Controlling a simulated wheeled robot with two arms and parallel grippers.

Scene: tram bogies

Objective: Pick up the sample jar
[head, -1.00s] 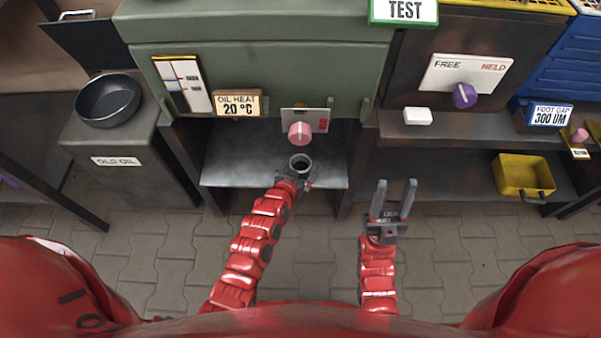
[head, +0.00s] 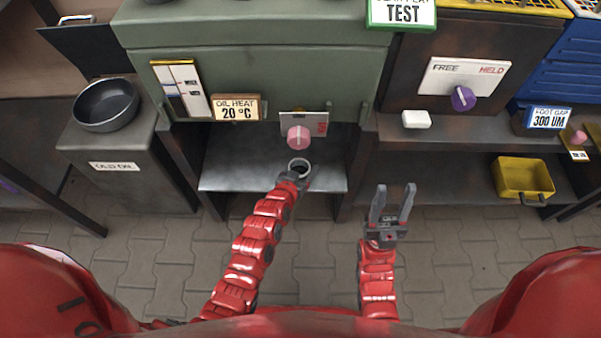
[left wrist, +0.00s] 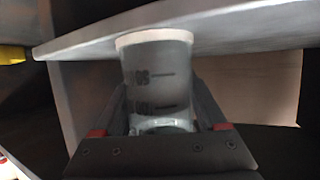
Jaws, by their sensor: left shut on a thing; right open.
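The sample jar (head: 300,165) is a small round open-topped vessel at the front of the grey metal shelf (head: 235,178), below the pink knob. My left gripper (head: 293,177) is shut on it. In the left wrist view the jar (left wrist: 158,80) is a clear, greyish cylinder with dark printed marks, held between the two fingers of my left gripper (left wrist: 165,118). I cannot tell whether the jar still touches the shelf. My right gripper (head: 392,205) is open and empty, over the paved floor to the right.
The green cabinet (head: 250,65) with the pink knob (head: 298,137) overhangs the shelf closely. A black pan (head: 106,105) stands on the old oil box at left. A white block (head: 416,119) and a yellow bin (head: 523,178) are at right. The floor in front is clear.

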